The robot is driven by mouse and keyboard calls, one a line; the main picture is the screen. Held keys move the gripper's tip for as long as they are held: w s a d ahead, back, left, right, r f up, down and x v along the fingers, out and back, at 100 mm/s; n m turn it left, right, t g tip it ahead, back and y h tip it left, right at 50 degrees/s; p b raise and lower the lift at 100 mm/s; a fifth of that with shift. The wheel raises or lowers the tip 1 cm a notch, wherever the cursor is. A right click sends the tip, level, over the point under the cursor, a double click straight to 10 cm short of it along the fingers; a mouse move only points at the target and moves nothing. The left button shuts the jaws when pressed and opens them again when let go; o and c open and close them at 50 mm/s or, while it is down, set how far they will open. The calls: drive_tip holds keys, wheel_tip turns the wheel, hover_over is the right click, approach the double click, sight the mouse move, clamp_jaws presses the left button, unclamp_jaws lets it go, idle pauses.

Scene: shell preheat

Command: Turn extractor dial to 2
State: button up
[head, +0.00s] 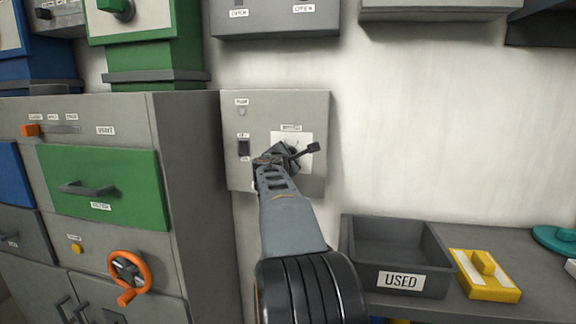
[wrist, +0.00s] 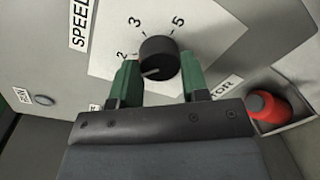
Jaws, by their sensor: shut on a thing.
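The extractor dial is a black round knob (wrist: 158,56) on a white plate (wrist: 112,62) marked 2, 3 and 5 in the wrist view. A short pale line on the knob's face lies toward its lower left, below the 2. My gripper (wrist: 158,78) is shut on the knob, with one green finger on each side. In the head view the plate (head: 305,138) shows on a grey wall panel (head: 313,100). My gripper (head: 288,152) reaches up to it there and hides the knob.
A red switch (wrist: 268,108) and a small round button (wrist: 44,100) sit near the knob. A grey cabinet (head: 190,170) with a green drawer (head: 115,210) stands left. An empty bin labelled USED (head: 400,280) and a yellow block (head: 488,285) are on the right shelf.

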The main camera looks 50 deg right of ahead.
drive_tip(key=shift+m+b, duration=1.05)
drive_tip(key=shift+m, duration=0.75)
drive_tip(key=o, duration=0.9)
drive_tip(key=shift+a, duration=0.15)
drive_tip(key=b+v, duration=0.1)
drive_tip(key=v, duration=1.2)
drive_tip(key=shift+s+a+r, duration=0.2)
drive_tip(key=shift+s, duration=0.1)
